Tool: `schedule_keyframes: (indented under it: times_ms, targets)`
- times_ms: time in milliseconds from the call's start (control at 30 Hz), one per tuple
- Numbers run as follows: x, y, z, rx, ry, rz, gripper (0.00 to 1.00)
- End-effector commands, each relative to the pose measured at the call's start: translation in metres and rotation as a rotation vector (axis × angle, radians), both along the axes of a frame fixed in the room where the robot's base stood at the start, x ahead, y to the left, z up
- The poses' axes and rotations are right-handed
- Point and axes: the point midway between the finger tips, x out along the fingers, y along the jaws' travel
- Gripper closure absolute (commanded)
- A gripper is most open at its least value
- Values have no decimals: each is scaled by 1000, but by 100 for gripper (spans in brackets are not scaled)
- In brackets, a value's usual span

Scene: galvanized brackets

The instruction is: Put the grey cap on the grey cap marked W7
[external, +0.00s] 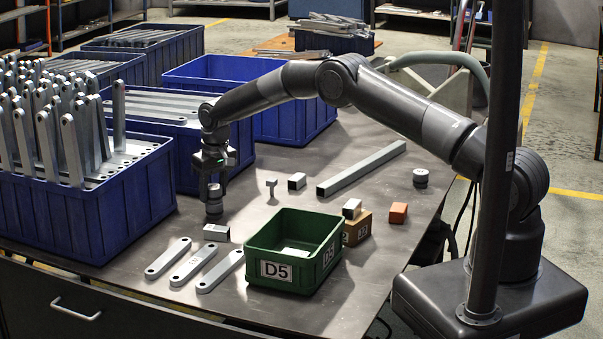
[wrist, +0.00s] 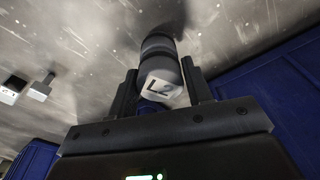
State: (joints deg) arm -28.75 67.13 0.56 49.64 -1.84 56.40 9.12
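My gripper (external: 213,184) points down at the left of the table, with its fingers on both sides of a grey cap (external: 214,205). In the wrist view, the fingers (wrist: 160,80) appear shut on this banded round cap (wrist: 158,48). A white label on its near end seems to read "L2". Below the fingers the grey shape is tall; I cannot tell whether it is one cap or two stacked, or whether it touches the table. Another grey cap (external: 420,178), with a dark band, stands alone at the right of the table. No W7 mark is readable.
A green bin marked D5 (external: 283,271) stands in front, with flat bars (external: 193,262) left of it. A block (external: 216,232) lies near my gripper. Blue crates (external: 95,215) crowd the left and back. A long bar (external: 361,168) and an orange block (external: 398,212) lie to the right.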

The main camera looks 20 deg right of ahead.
Motion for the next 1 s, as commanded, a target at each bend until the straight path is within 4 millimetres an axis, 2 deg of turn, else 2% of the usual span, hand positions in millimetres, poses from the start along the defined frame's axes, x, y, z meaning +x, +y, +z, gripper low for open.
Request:
schedule_keyframes:
  times_ms: [33, 200, 533, 667, 1000]
  targets:
    - [0, 0, 0, 0, 0, 0, 50]
    - [0, 0, 0, 0, 0, 0, 36]
    - [0, 0, 7, 0, -1, 0, 36]
    - [-2, 0, 27, 2, -3, 0, 36]
    - [-10, -4, 97, 2, -2, 0, 36]
